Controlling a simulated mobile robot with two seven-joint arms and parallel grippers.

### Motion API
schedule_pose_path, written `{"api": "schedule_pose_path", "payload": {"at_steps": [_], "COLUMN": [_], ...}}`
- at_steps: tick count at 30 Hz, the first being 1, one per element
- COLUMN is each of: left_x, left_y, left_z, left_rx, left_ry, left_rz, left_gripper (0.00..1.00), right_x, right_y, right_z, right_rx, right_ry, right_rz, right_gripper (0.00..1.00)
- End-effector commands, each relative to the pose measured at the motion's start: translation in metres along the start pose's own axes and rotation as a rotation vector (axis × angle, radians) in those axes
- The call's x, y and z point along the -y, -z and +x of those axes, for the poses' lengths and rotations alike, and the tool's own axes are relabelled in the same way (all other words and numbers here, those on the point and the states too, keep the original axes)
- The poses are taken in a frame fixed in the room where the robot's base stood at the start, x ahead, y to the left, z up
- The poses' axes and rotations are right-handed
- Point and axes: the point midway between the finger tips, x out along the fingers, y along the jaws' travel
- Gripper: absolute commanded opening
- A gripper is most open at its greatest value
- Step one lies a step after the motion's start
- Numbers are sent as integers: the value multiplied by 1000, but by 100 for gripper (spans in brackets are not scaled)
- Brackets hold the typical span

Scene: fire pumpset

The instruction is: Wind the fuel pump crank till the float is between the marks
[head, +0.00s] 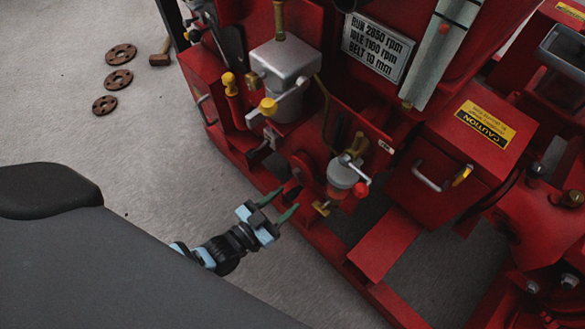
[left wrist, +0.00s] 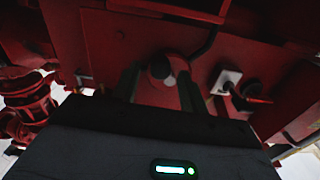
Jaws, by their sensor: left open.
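My left gripper (head: 288,199) has two green fingers spread apart, with nothing held between them. It is low in front of the red pumpset frame, just below a red round part (head: 301,167). In the left wrist view a small dark round knob (left wrist: 160,68) shows between the spread fingers; I cannot tell whether they touch it or whether it is the crank. A glass-bowled fitting (head: 343,174) with a red knob is to the right of the gripper.
A brass T-shaped tap (head: 320,208) is close to the right of the fingers. A red box with a handle (head: 428,178) and the frame's lower rail (head: 335,258) are nearby.

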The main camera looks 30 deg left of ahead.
Motion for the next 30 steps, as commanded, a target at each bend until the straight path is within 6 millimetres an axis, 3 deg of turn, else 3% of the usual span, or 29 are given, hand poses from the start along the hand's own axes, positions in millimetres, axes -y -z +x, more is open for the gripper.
{"api": "schedule_pose_path", "payload": {"at_steps": [7, 18, 28, 30], "left_x": [0, 0, 0, 0], "left_y": [-1, 0, 0, 0], "left_z": [28, 33, 32, 32], "left_rx": [1, 2, 2, 2], "left_ry": [0, 0, 0, 0], "left_rz": [1, 0, 0, 1], "left_gripper": [43, 43, 0, 0], "right_x": [-2, -2, -1, -1], "right_y": [-1, 2, 0, -1], "right_z": [11, 14, 11, 10], "right_rx": [0, -8, -3, -1], "right_ry": [-1, -2, 0, 0], "right_rz": [0, -1, 1, 1], "right_gripper": [36, 36, 36, 36]}}
